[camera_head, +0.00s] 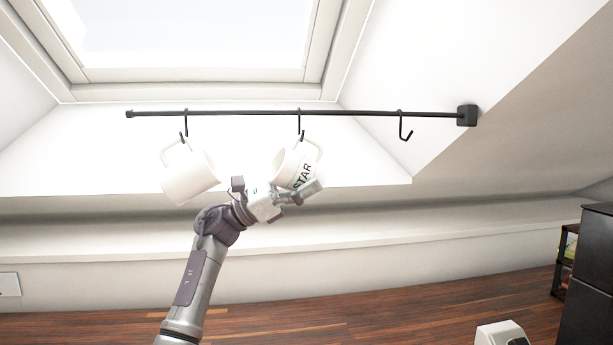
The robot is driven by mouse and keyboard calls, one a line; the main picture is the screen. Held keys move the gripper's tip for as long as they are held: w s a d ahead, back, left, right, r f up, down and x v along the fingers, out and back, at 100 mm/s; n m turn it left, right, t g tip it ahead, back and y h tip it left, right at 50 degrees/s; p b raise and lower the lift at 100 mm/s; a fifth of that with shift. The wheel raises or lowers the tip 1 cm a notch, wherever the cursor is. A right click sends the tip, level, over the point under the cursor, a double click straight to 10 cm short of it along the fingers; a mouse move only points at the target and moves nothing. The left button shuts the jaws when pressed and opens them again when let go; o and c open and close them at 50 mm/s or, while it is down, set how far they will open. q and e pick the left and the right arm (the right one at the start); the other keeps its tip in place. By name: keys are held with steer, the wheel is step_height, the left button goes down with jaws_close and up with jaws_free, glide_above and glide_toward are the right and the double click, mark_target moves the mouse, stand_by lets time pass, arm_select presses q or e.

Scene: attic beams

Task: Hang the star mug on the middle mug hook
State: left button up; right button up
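The star mug (287,165) is white with dark STAR lettering. It is tilted, with its handle at the upper right, just below the middle mug hook (299,124). The handle top and the hook tip are very close in the picture; I cannot tell whether the handle is on the hook. My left gripper (298,191) is at the mug's lower side, with one finger in front of it, and looks shut on it. The other finger is mostly hidden. My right gripper is not in view.
A black rail (240,113) bears the hooks below a skylight. A plain white mug (190,177) hangs tilted at the left hook (184,125). The right hook (404,128) is empty. A dark cabinet (590,280) stands at the far right. The space right of the star mug is clear.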

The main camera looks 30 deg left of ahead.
arm_select(q)
steer(key=shift+o, duration=0.3)
steer(key=shift+a+f, duration=0.1)
steer(key=shift+f, duration=0.05)
steer(key=v, duration=1.1)
steer(key=shift+s+a, duration=0.2)
steer(key=shift+a, duration=0.1)
steer(key=shift+f, duration=0.1)
